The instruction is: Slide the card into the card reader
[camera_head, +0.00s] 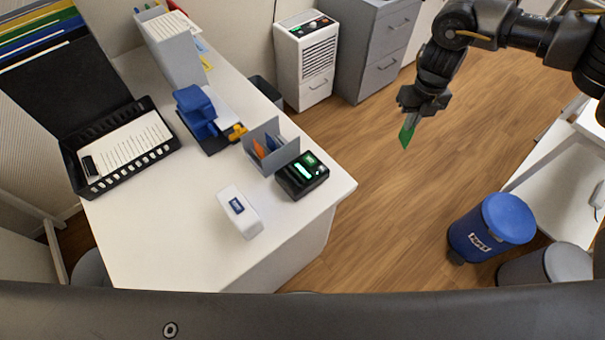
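My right gripper (411,108) comes in from the upper right and is shut on a green card (407,134), which hangs down from the fingertips over the wooden floor. The gripper is to the right of the desk, apart from it. A black card reader (302,175) with a green lit display sits near the right edge of the white desk. No card shows in the reader from here; its slot cannot be made out. My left gripper is not in view.
A grey sorter (270,146) stands right behind the reader, and a white box (240,212) lies to its front left. A black tray (119,148) and a blue device (197,112) are farther left. A blue bin (492,226) stands on the floor at right.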

